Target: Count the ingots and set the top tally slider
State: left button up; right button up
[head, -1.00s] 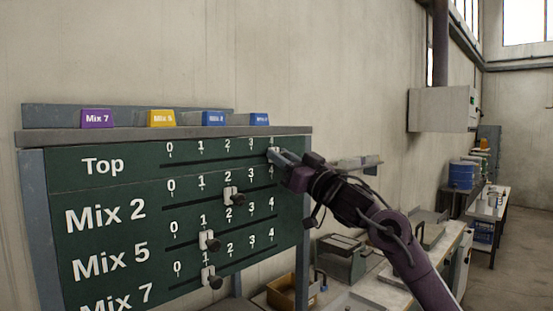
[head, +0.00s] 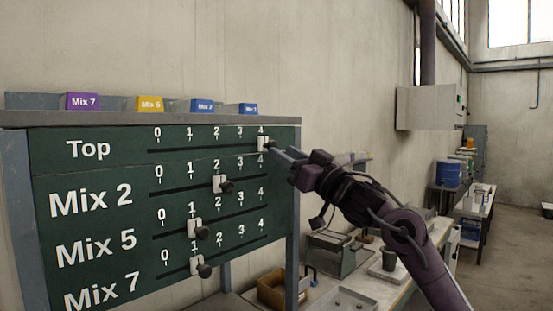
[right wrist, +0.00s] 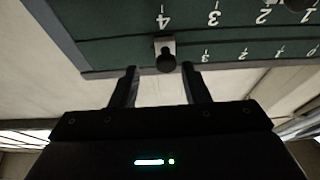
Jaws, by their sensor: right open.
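The green tally board (head: 100,165) has rows Top, Mix 2, Mix 5 and Mix 7. The top slider (head: 264,144) stands at 4, with its black knob in view. Along the shelf above sit a purple Mix 7 ingot (head: 83,101), a yellow Mix 5 ingot (head: 149,103) and two blue ingots (head: 202,105) (head: 249,109), labelled Mix 2 as far as I can read. My right gripper (head: 282,158) is open just in front of the top slider. In the right wrist view, the knob (right wrist: 166,61) lies just beyond and between the open fingertips (right wrist: 160,72). My left gripper is not in view.
The Mix 2 slider (head: 221,184) stands at 2, the Mix 5 slider (head: 196,229) at 1 and the Mix 7 slider (head: 198,266) at 1. A workbench (head: 390,285) with a grey bin (head: 338,255) and a yellow tray (head: 272,290) lies right of the board.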

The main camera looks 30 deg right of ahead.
jog(key=b+v, duration=0.1)
jog(key=v, duration=0.2)
jog(key=shift+s+f, duration=0.15)
jog(key=shift+s, duration=0.05)
dwell(0.3)
